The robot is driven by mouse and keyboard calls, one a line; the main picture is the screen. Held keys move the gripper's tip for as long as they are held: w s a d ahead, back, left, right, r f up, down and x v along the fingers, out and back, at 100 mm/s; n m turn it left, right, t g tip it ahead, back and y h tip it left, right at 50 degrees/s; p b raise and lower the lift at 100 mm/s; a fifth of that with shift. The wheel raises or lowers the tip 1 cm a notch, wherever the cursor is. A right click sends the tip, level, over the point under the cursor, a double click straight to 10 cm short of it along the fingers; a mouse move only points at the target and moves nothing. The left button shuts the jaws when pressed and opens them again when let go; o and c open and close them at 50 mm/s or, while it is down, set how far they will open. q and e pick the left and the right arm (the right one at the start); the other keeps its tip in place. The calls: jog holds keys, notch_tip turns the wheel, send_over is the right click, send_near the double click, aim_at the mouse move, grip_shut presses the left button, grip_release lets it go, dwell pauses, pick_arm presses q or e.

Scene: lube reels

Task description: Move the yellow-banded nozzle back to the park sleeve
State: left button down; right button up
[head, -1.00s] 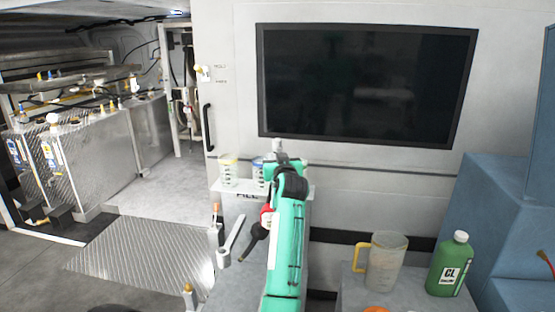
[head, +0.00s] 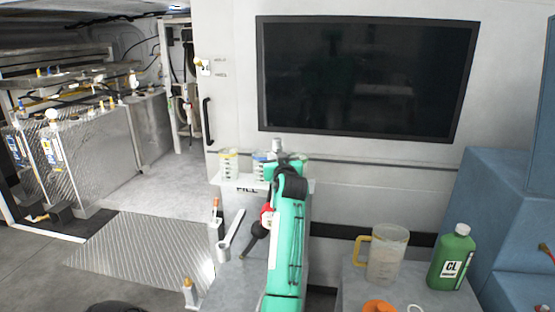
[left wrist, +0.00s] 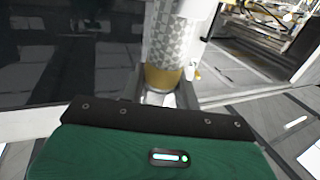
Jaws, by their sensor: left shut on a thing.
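My left gripper (head: 283,163) is at the end of my teal arm, at the small shelf by the wall. In the left wrist view, the left gripper (left wrist: 163,95) is shut on the yellow-banded nozzle (left wrist: 164,77), a pale patterned cylinder with a yellow band near the jaws. In the head view a grey tip of it (head: 277,146) sticks up above the gripper; the rest is hidden behind the gripper. I cannot tell for sure which fitting is the park sleeve. My right gripper is not in view.
Clear cups, one yellow-rimmed (head: 229,162) and one blue-rimmed (head: 260,164), stand on the white shelf (head: 228,183) marked FILL. A grey lever (head: 231,230) and a dark nozzle (head: 254,240) are left of my arm. A jug (head: 387,255) and green bottle (head: 452,259) stand at right.

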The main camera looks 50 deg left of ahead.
pick_arm(q)
jog(key=shift+f, duration=0.15)
jog(key=c, duration=0.9)
grip_release()
jog(key=shift+c, duration=0.2)
jog(key=shift+f, duration=0.15)
